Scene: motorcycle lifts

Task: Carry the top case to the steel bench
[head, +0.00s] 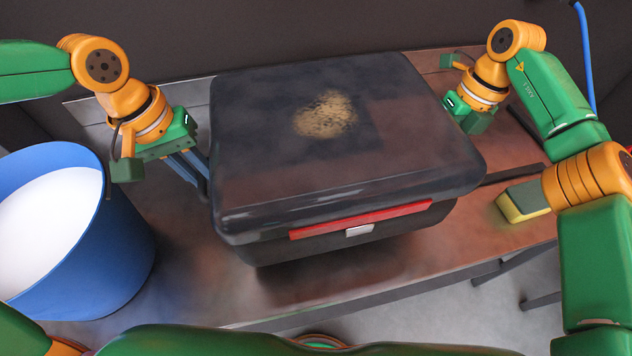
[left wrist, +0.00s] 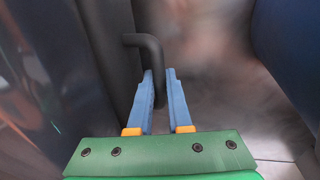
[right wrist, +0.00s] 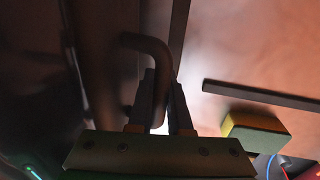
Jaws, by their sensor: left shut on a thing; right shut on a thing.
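The top case (head: 340,130) is a large black box with a red strip, a pale latch and a tan dusty patch on its lid. It is level, over the steel bench (head: 190,285). A dark shadow lies under its front; I cannot tell whether its base touches the bench. My left gripper (head: 198,172) is shut on the dark side handle (left wrist: 150,50) at the case's left. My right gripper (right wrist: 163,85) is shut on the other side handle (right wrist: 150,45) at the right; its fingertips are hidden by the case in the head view.
A blue bucket (head: 125,240) with a white inside stands on the bench left of the case, close to my left gripper. A yellow-green sponge (head: 522,203) and a dark bar (head: 512,174) lie on the bench to the right. A dark wall rises behind.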

